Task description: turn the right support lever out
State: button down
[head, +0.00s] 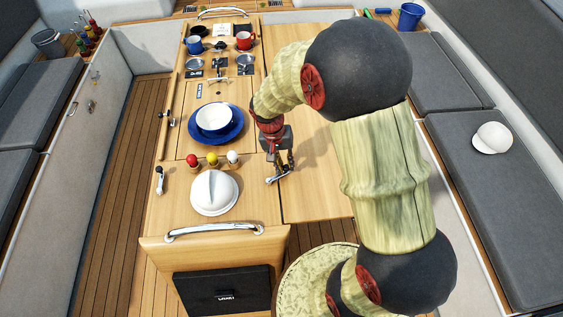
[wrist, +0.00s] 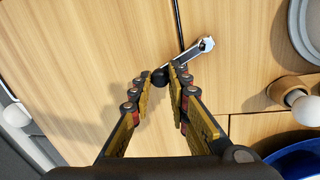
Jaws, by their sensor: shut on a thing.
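The right support lever (head: 271,180) is a small chrome arm at the right edge of the table's centre section. In the wrist view the lever (wrist: 190,54) slants across the dark seam. Its round chrome end is on the centre-section side and its black knob (wrist: 160,77) is over the right leaf (wrist: 95,60). My gripper (head: 284,165) has its fingertips on either side of the knob and is shut on it. In the wrist view my gripper (wrist: 159,79) partly hides the knob. The similar left lever (head: 159,181) lies at the opposite edge.
Red, yellow and white egg-shaped pieces (head: 212,159) stand beside a white domed object (head: 214,193). A white bowl (head: 214,117) sits on a blue plate (head: 231,137) farther back. A chrome rail (head: 214,229) crosses the near end. The right leaf (head: 318,195) is bare around my gripper.

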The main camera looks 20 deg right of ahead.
jog(key=shift+s+a+m+g+y, duration=0.1)
jog(key=shift+s+m+g+y, duration=0.1)
jog(key=shift+s+m, duration=0.75)
jog(key=shift+s+m+g+y, duration=0.15)
jog(key=shift+s+m, duration=0.3)
jog(key=shift+m, duration=1)
jog(key=c, duration=1.7)
grip_release()
jog(key=r, duration=0.4)
jog(key=w+a+r, duration=0.1)
jog(key=r, duration=0.6)
jog(key=shift+w+a+r, duration=0.25)
jog(key=shift+w+r, duration=0.15)
